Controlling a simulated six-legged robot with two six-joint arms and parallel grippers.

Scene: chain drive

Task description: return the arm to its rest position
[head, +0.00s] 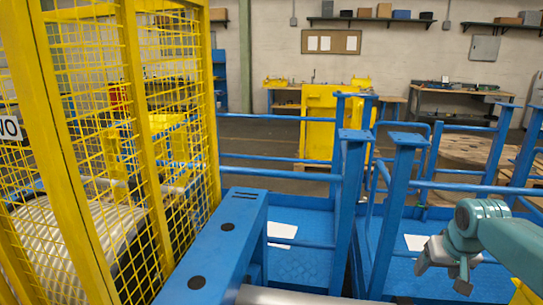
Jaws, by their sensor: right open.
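My right arm (510,246) is teal and comes in from the right edge. Its grey gripper (444,274) hangs low at the right, open, with nothing seen between its fingers. It is in front of the blue platform floor (305,262) and apart from the rails as far as I can see. My left gripper is not in view.
A yellow mesh cage (148,110) fills the left side, with a ribbed metal drum (80,235) inside. A blue beam (222,240) and blue posts (400,200) with rails stand close ahead. A yellow cabinet (318,120) and a workbench (450,90) are farther back.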

